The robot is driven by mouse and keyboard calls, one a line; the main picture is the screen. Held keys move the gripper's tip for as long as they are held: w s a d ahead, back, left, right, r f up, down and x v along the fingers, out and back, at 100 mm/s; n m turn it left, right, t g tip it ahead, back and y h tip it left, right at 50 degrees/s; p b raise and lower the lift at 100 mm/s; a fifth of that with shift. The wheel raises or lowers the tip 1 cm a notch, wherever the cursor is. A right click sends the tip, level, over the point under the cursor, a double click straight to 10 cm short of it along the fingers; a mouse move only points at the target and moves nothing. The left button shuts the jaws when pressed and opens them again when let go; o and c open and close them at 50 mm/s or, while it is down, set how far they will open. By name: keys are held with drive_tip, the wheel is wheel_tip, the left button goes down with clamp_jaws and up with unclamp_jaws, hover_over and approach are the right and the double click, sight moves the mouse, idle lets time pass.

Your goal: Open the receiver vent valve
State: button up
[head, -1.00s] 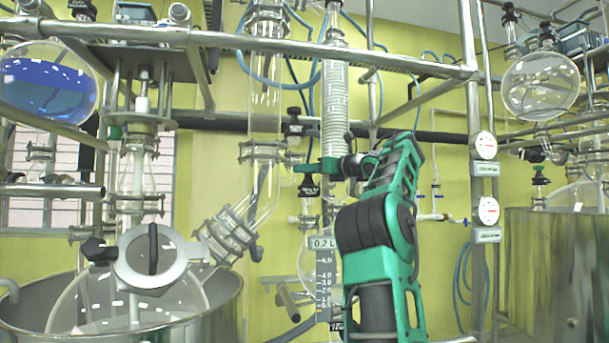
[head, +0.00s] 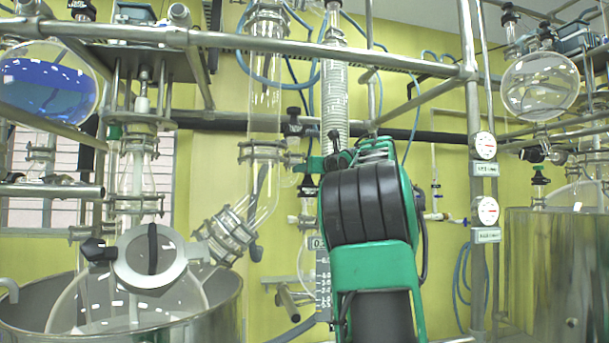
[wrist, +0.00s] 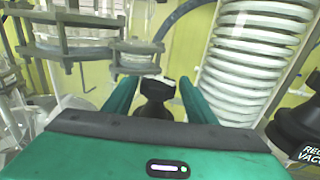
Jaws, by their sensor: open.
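In the wrist view a black valve handle (wrist: 156,103) stands between the two green fingers of my gripper (wrist: 158,92). The fingers are apart, with visible room on both sides of the handle. No label on this handle is readable. Another black knob (wrist: 297,128) at the right edge carries a partly cut-off label that seems to start "RE" and "VAC". In the head view my arm hides most of my gripper; a green part of it (head: 315,165) shows left of the arm. A black-handled valve (head: 293,121) stands just above and left of it.
A coiled glass condenser (wrist: 258,55) rises close on the right of my gripper. Metal clamp flanges (wrist: 85,42) on glass are at its left. In the head view a glass elbow (head: 262,190) and steel rails (head: 250,42) surround the arm.

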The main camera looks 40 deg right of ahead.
drive_tip(key=shift+w+a+r+m+h, duration=0.2)
drive_tip(key=shift+m+h, duration=0.1)
drive_tip(key=shift+h, duration=0.2)
drive_tip(key=shift+s+f+g+h, duration=0.1)
drive_tip(key=shift+f+g+h, duration=0.05)
drive_tip(key=shift+g+h, duration=0.15)
drive_tip(key=shift+m, duration=0.4)
drive_tip(key=shift+s+m+g+h, duration=0.1)
drive_tip(key=shift+m+g+h, duration=0.3)
drive_tip(key=shift+h, duration=0.4)
drive_tip(key=shift+s+r+m+h, duration=0.2)
drive_tip(key=shift+r+m+h, duration=0.2)
drive_tip(key=shift+h, duration=0.2)
drive_tip(key=shift+w+d+f+g, duration=0.1)
drive_tip(key=shift+w+f+g, duration=0.1)
drive_tip(key=shift+g, duration=0.2)
drive_tip(key=shift+w+f+m+h, duration=0.3)
drive_tip(key=shift+w+f+h, duration=0.15)
drive_tip(key=shift+w, duration=0.45)
drive_tip(key=shift+s+d+r+m+g+h, duration=0.1)
drive_tip(key=shift+s+r+m+g+h, duration=0.05)
drive_tip(key=shift+s+m+g+h, duration=0.35)
drive_tip(key=shift+s+d, duration=0.1)
drive_tip(key=shift+s, duration=0.1)
